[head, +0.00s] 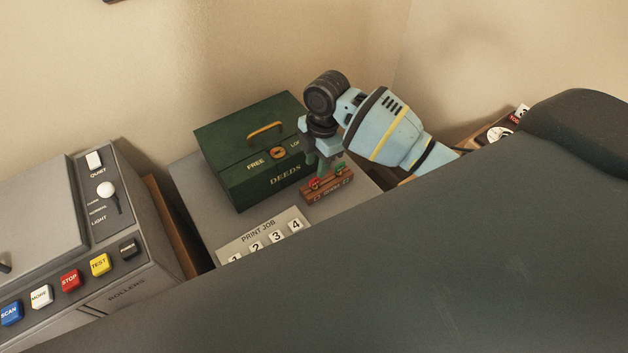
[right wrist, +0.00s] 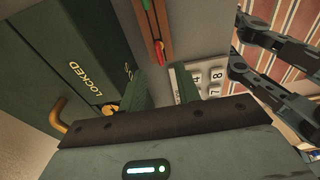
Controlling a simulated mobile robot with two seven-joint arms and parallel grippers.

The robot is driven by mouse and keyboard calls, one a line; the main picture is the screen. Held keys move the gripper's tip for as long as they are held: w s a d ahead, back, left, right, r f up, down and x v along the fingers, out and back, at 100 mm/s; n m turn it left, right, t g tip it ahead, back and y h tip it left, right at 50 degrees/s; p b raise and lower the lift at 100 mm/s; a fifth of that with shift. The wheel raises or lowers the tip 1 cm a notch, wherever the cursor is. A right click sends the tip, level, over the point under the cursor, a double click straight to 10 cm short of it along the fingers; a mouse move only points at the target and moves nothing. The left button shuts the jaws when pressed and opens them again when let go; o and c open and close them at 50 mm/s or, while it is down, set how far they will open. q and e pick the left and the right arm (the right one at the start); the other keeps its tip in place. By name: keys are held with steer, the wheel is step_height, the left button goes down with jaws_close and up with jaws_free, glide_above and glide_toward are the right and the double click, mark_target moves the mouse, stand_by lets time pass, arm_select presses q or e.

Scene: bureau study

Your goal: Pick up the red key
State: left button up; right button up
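The red key (head: 315,184) sits at the left end of a small wooden key rack (head: 328,194) on a grey surface, in front of the green box. In the right wrist view the red key (right wrist: 160,52) shows on the rack (right wrist: 152,28), beyond the fingertips. My right gripper (head: 327,170) is above and just behind the rack, pointing down. In the right wrist view its two fingers (right wrist: 160,92) stand apart with nothing between them. The fingertips partly overlap the rack in the head view, so I cannot tell their exact gap to the key. My left gripper is not recognisable in either view.
A green key (head: 340,169) sits beside the red one. The green deeds box (head: 240,182) with a yellow handle stands close left. A PRINT JOB number panel (head: 262,236) lies in front. A grey button machine (head: 110,270) is far left. A large dark surface (head: 400,270) fills the foreground.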

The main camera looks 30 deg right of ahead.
mark_target(315, 178)
steer(key=shift+f, duration=0.75)
steer(key=f, duration=0.5)
steer(key=shift+a, duration=0.2)
jaws_close()
